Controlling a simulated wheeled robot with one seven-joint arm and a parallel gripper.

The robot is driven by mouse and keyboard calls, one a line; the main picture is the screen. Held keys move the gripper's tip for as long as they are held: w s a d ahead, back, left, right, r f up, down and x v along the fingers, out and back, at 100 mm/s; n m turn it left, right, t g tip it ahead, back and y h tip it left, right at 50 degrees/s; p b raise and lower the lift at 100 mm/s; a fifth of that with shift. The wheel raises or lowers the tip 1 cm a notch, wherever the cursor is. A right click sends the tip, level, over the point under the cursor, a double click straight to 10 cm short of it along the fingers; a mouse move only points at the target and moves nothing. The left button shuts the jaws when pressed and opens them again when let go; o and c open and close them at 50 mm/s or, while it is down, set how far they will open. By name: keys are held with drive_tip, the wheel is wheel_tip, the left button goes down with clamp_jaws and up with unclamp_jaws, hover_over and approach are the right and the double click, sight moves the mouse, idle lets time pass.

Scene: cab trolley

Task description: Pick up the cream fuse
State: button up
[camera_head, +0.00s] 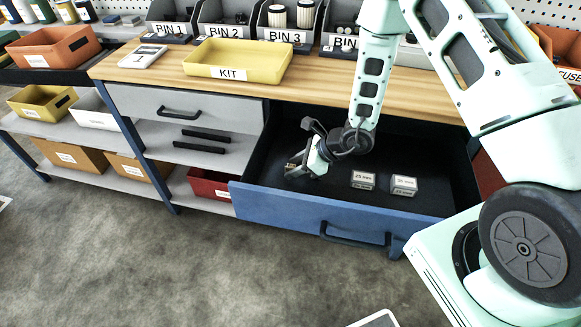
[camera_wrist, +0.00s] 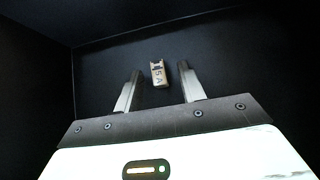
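The cream fuse (camera_wrist: 158,73) lies on the dark floor of the open blue drawer (camera_head: 300,204). In the wrist view it is a small cream block marked "5 A", just beyond and between my fingertips. My gripper (camera_head: 295,165) reaches down into the left part of the drawer. In the wrist view its two fingers (camera_wrist: 160,74) are apart with nothing held between them. In the head view the fuse is mostly hidden by my gripper or too small to make out.
Two small labelled boxes, one (camera_head: 363,180) marked "25 mm" and another (camera_head: 404,185), sit in the drawer to the right of my gripper. The drawer walls surround the gripper. A yellow KIT tray (camera_head: 240,52) stands on the wooden worktop (camera_head: 140,75) above.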

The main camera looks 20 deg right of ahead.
drive_tip(key=shift+w+a+f, duration=0.1)
drive_tip(key=shift+a+f, duration=0.15)
drive_tip(key=shift+f, duration=0.05)
clamp_jaws()
drive_tip(key=shift+r, duration=0.15)
